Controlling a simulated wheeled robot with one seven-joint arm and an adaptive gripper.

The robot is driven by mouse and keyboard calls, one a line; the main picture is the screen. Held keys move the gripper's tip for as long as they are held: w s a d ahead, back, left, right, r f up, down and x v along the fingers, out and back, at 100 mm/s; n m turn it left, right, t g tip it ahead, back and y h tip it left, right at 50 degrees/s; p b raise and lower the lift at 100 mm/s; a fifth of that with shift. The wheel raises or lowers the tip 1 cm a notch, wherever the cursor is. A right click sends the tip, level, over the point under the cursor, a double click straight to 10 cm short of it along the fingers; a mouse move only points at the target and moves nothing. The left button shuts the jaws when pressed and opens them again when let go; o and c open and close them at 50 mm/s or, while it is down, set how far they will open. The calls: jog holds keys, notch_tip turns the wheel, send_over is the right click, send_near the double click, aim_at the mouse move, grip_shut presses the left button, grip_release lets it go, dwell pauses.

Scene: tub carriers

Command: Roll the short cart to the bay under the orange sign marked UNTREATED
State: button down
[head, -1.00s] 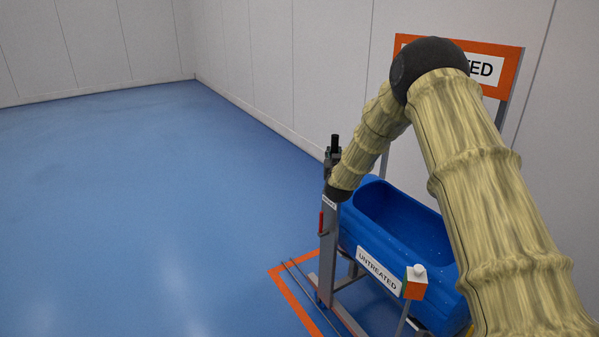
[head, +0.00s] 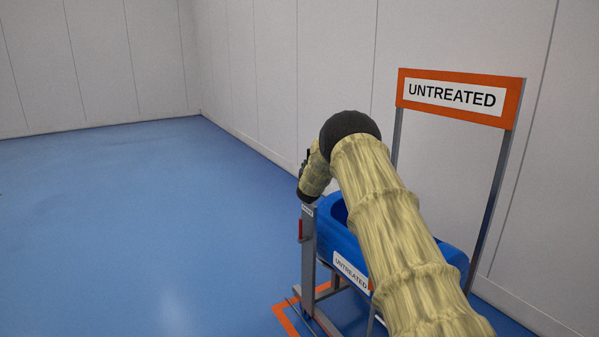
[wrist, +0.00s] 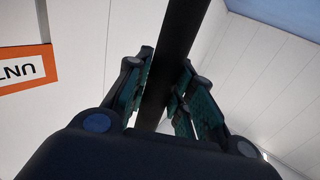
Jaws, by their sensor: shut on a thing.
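The cart is a grey frame with a grey end post (head: 308,245) and a blue tub (head: 337,215). A white UNTREATED label (head: 350,271) is on its near side. It stands below the orange-framed UNTREATED sign (head: 455,98), by the orange floor line (head: 287,320). My gripper (head: 304,170) is at the top of the end post, partly hidden by my arm. In the wrist view, my gripper (wrist: 168,80) is shut on a dark bar (wrist: 172,45), the cart's handle, between its fingers. My arm covers much of the tub and bay.
Pale panelled walls (head: 300,75) close off the back and right. The blue floor (head: 130,230) to the left is clear. The sign stands on two grey uprights close to the wall.

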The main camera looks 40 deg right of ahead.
jog(key=shift+d, duration=0.1)
jog(key=c, duration=1.2)
grip_release()
jog(key=shift+s+f, duration=0.1)
jog(key=shift+a, duration=0.2)
jog(key=v, duration=1.1)
jog(key=shift+s+a, duration=0.2)
jog(key=shift+s, duration=0.1)
